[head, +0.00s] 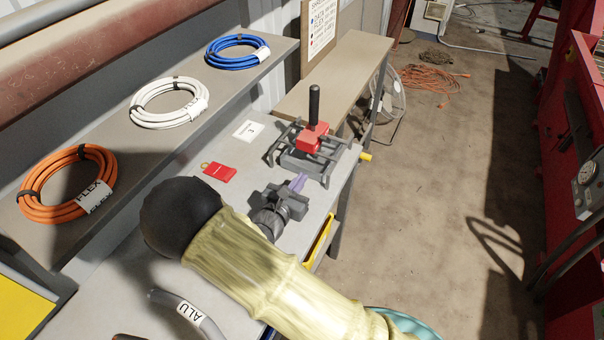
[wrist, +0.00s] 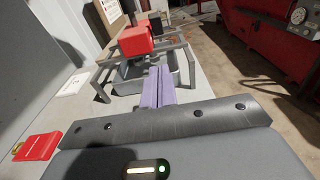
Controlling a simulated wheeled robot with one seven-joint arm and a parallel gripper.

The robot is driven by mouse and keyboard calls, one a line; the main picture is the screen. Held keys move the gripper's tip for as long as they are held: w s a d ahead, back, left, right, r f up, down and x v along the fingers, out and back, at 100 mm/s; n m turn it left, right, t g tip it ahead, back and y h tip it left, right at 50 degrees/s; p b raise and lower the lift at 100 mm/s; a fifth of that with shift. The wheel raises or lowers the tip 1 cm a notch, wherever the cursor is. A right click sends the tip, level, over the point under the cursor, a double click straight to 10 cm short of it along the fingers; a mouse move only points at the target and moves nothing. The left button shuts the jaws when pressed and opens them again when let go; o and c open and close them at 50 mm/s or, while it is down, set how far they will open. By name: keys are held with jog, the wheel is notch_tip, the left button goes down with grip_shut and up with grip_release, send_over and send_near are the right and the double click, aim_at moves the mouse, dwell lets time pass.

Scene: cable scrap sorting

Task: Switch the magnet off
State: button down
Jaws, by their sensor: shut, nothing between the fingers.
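The magnet appears to be the red block (head: 311,137) with an upright black handle (head: 314,104). It sits in a grey metal frame (head: 330,164) on the bench. In the wrist view the red block (wrist: 136,40) is beyond my fingertips, with the frame (wrist: 100,88) around a grey tray (wrist: 183,70). My gripper (head: 298,182) has purple fingers, shut together and empty. They point at the near side of the frame; in the wrist view the fingers (wrist: 157,86) overlap the tray in the picture. I cannot tell whether they touch it.
A red tag (head: 219,172) and a white card (head: 249,130) lie on the bench. Orange (head: 68,184), white (head: 168,103) and blue (head: 237,52) cable coils lie on the shelf. A cable piece labelled ALU (head: 190,312) is nearby.

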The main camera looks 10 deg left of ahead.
aim_at(325, 139)
jog(key=p+x, duration=0.1)
jog(key=x, duration=0.6)
jog(key=shift+w+d, duration=0.2)
jog(key=shift+w, duration=0.15)
jog(key=w+r, duration=0.1)
jog(key=w+d+r+p, duration=0.1)
jog(key=w, duration=0.1)
jog(key=shift+w+d+r, duration=0.1)
jog(key=shift+w+r, duration=0.05)
jog(key=shift+r, duration=0.1)
